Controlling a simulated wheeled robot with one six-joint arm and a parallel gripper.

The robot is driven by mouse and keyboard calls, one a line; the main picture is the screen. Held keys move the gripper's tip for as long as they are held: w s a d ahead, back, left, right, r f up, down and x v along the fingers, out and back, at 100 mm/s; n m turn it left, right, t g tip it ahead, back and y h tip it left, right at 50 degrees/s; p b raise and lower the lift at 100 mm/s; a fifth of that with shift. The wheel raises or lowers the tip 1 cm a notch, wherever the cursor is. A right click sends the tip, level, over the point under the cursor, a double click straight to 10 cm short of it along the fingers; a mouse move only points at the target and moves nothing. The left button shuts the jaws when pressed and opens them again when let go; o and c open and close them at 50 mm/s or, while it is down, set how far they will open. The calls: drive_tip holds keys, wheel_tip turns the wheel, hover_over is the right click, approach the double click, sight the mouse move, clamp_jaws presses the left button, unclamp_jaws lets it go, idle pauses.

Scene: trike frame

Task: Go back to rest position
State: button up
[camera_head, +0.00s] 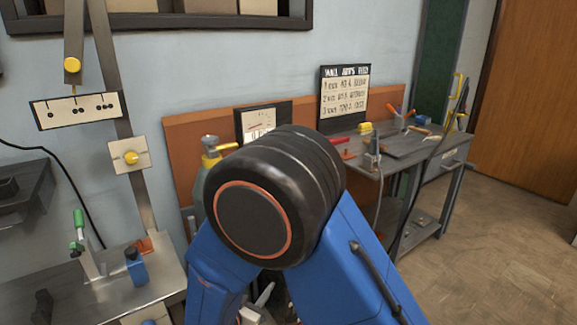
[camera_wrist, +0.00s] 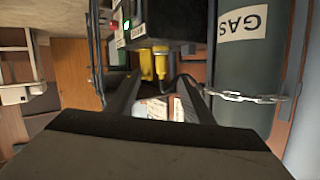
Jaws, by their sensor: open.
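My gripper (camera_wrist: 161,88) shows in the wrist view as two dark fingers reaching away from the camera. The fingers stand apart, with nothing held between them. Beyond them is a black machine (camera_wrist: 172,18) with yellow plugs (camera_wrist: 153,63) on its front. How far the fingertips are from it I cannot tell. In the head view my bent blue arm with its large black joint fills the middle front and hides what lies behind it. My gripper cannot be made out there.
A green GAS cylinder (camera_wrist: 236,75) with a chain (camera_wrist: 245,97) stands right of the fingers in the wrist view. In the head view a grey workbench (camera_head: 410,146) with tools stands behind my arm, a metal table (camera_head: 130,290) at left. Floor (camera_head: 500,235) at right is clear.

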drive_tip(key=w+d+r+n+g+y, duration=0.1)
drive_tip(key=w+d+r+g+y, duration=0.15)
drive_tip(key=w+r+y, duration=0.7)
drive_tip(key=s+d+r+n+g, duration=0.25)
drive_tip(key=s+d+r, duration=0.25)
drive_tip(key=d+r, duration=0.45)
drive_tip(key=s+d+r+n+g+h, duration=0.1)
drive_tip(key=s+d+g+h, duration=0.3)
drive_tip(key=s+d, duration=2.2)
drive_tip(key=shift+s+d+r+n, duration=0.15)
drive_tip(key=shift+s+r+n, duration=0.25)
drive_tip(key=shift+s+n, duration=0.4)
drive_tip(key=shift+w, duration=0.15)
